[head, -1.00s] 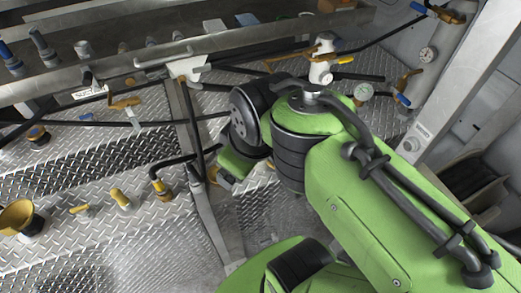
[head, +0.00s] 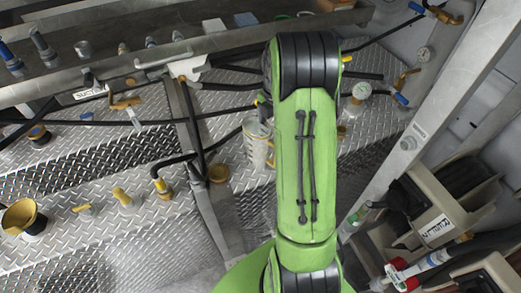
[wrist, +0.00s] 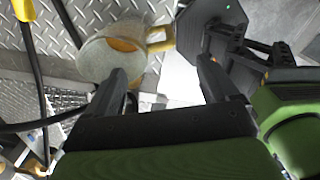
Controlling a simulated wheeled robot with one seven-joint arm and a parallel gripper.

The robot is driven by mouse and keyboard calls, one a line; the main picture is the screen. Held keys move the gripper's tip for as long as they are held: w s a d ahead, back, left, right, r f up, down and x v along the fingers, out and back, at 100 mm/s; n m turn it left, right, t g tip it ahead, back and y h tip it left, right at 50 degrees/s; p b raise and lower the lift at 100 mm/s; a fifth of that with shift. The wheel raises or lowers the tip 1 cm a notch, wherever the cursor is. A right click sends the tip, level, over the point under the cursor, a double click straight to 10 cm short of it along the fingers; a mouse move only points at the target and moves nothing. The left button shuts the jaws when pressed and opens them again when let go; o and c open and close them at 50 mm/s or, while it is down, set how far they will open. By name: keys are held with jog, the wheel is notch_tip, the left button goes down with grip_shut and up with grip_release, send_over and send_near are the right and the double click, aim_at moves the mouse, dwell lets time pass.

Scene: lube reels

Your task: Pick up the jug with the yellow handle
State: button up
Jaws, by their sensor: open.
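The jug (head: 257,145) is a pale cylinder standing on the diamond-plate deck, just left of my arm in the head view. The arm covers its right side there. In the wrist view I see the jug (wrist: 97,62) from above, with a round rim and an amber inside. Its yellow handle (wrist: 157,40) points right. My gripper (wrist: 162,72) is open and empty. Its left finger overlaps the jug's lower right edge in the picture; I cannot tell whether they touch. The handle lies beyond the gap between the fingers. The gripper is hidden behind my arm in the head view.
Black hoses and a metal post (head: 198,165) stand left of the jug. A yellow-rimmed container (head: 22,217) and small yellow fittings (head: 122,197) are farther left. A metal shelf (head: 130,62) runs along the back. Reel housings (head: 440,205) stand at the right.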

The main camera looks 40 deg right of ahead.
notch_tip(320, 180, down, 10)
jog(key=c, duration=1.6)
grip_shut()
jog(key=shift+r, duration=0.2)
notch_tip(320, 180, up, 10)
jog(key=shift+f, duration=0.1)
